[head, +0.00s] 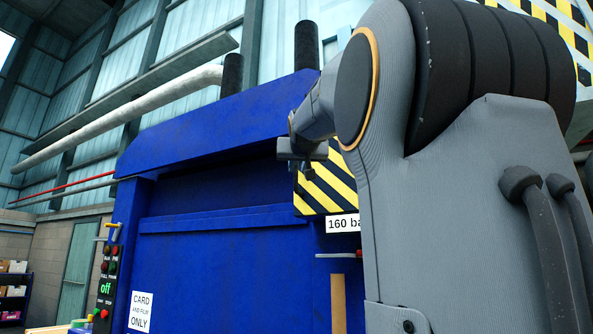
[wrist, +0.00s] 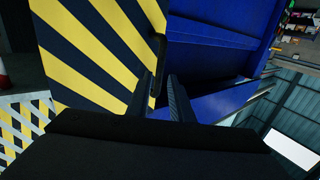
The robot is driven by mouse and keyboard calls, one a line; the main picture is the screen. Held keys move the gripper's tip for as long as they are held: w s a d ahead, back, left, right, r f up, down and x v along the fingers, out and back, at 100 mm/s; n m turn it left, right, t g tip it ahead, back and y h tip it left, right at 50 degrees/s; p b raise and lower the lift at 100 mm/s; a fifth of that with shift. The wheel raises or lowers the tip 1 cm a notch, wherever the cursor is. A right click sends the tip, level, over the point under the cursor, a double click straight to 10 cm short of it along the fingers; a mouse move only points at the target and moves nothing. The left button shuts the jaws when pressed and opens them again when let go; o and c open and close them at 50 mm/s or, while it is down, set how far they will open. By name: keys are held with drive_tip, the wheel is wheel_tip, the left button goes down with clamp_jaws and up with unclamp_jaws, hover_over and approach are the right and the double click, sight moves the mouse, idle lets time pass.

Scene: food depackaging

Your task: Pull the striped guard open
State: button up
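The striped guard (head: 322,197) is a yellow-and-black panel at the right of the blue machine, partly hidden by my arm in the head view. In the wrist view the guard (wrist: 95,50) fills the upper left. A dark bar handle (wrist: 160,52) stands along its right edge. My gripper (wrist: 161,76) is open, with a gap between its two fingers. The handle's lower part appears in or just beyond that gap, nearer the left finger; I cannot tell whether they touch. In the head view my gripper (head: 305,163) is in front of the guard's upper part.
The blue machine (head: 215,235) fills the middle, with a control panel (head: 106,275) and a "card and film only" sign (head: 140,311) at its left. A "160 ba" label (head: 342,223) sits below the guard. Another striped panel (wrist: 22,120) shows at the wrist view's left.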

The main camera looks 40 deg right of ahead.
sight(296, 172)
drive_tip(key=shift+p+x, duration=1.75)
drive_tip(key=shift+x, duration=2.1)
drive_tip(key=shift+r, duration=0.15)
